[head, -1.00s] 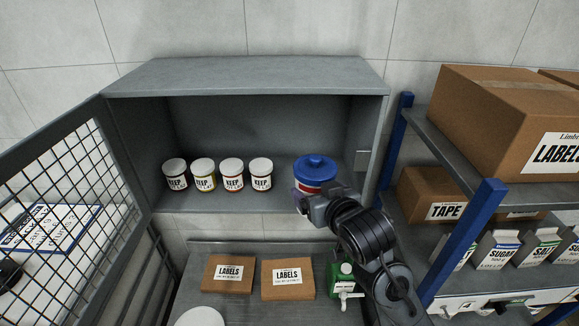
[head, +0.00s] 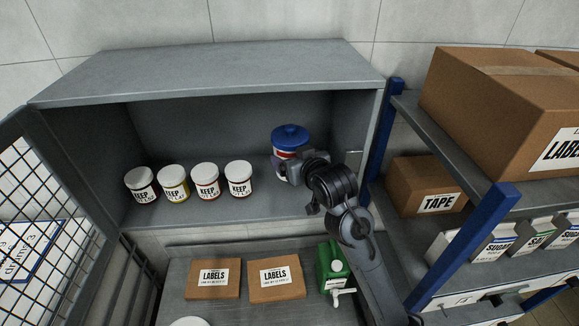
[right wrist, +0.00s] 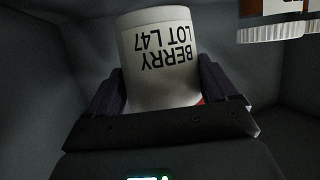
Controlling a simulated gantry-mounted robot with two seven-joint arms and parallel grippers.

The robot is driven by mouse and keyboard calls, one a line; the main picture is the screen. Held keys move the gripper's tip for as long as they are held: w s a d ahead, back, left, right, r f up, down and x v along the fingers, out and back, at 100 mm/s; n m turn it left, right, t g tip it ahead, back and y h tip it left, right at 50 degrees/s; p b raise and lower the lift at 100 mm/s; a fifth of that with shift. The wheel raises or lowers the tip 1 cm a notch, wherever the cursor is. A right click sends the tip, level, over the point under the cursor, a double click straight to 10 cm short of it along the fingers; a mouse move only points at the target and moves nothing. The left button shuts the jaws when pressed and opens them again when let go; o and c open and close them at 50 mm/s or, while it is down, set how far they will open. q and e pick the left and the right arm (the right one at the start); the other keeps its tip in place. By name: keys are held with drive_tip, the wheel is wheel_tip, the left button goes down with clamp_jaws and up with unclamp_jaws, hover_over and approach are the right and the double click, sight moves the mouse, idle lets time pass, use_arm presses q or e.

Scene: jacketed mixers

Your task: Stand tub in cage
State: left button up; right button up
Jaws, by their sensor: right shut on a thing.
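The tub (head: 290,136) has a blue knobbed lid and a red and white body. My right gripper (head: 288,166) is shut on it, inside the right part of the cage, a grey cabinet (head: 215,75) with its mesh door (head: 55,235) open at left. In the right wrist view the tub (right wrist: 160,55) appears upside down between the fingers, its white side reading "BERRY LOT L47". It looks about upright in the head view. I cannot tell whether its base touches the cage floor. My left gripper is not in view.
Several white-lidded "KEEP" jars (head: 206,180) stand in a row on the cage floor, left of the tub. Below are two "LABELS" boxes (head: 276,278) and a green container with a tap (head: 332,266). A blue-posted shelf (head: 465,240) with cartons stands close at right.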

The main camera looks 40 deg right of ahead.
drive_tip(key=shift+w+d+f, duration=0.1)
wheel_tip(320, 180, down, 3)
drive_tip(key=shift+r, duration=0.1)
drive_tip(key=shift+d+f, duration=0.1)
drive_tip(key=shift+f, duration=0.3)
drive_tip(key=shift+w, duration=0.2)
drive_tip(key=shift+f, duration=0.15)
drive_tip(key=o, duration=1.2)
